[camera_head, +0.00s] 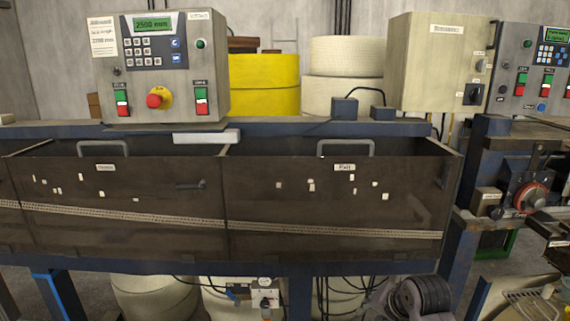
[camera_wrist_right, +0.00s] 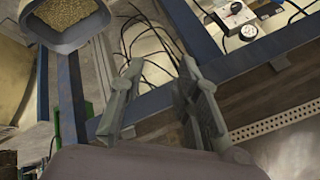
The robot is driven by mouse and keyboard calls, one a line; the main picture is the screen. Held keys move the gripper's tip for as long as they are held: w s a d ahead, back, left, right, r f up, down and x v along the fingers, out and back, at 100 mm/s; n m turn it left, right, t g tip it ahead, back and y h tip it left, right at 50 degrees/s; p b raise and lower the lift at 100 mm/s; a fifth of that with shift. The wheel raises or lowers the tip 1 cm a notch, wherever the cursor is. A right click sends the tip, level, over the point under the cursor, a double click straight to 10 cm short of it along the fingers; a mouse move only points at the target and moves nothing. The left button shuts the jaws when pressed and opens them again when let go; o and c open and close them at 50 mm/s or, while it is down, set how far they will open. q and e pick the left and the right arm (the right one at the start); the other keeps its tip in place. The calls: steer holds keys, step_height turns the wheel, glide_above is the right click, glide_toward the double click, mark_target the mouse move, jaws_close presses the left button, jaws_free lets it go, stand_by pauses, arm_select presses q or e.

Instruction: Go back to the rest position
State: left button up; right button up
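My right gripper (camera_wrist_right: 160,68) shows in the right wrist view. Its two grey fingers stand apart with nothing between them, so it is open and empty. Behind the fingers are a blue frame beam (camera_wrist_right: 235,62) and black cables (camera_wrist_right: 155,35); I cannot tell the exact distance to them.
A control box (camera_head: 160,75) with a red knob stands on the machine at left. A second machine (camera_head: 490,165) stands at right. A grey-rimmed container of granules (camera_wrist_right: 68,18) is at upper left in the wrist view.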

steer(key=s+f+n+g+h, duration=0.1)
steer(key=s+f+n, duration=0.1)
steer(key=s+f, duration=0.45)
steer(key=s+f+n+g, duration=0.1)
steer(key=s+f+n, duration=0.15)
steer(key=s, duration=0.65)
steer(key=s+f+n+g, duration=0.1)
steer(key=s+n, duration=0.1)
steer(key=s, duration=0.7)
steer(key=s+f+n, duration=0.2)
steer(key=s+n, duration=0.1)
steer(key=s, duration=0.7)
step_height(320, 180, down, 33)
steer(key=s+g+b, duration=0.2)
steer(key=b, duration=0.4)
steer(key=s+d+f+g+b, duration=0.1)
steer(key=s+f+b, duration=0.4)
steer(key=s+f, duration=1.1)
step_height(320, 180, down, 4)
steer(key=shift+s+d+f+h, duration=0.1)
steer(key=shift+s+d+h, duration=0.1)
steer(key=shift+d+h, duration=0.35)
steer(key=shift+d, duration=0.1)
steer(key=shift+c, duration=0.2)
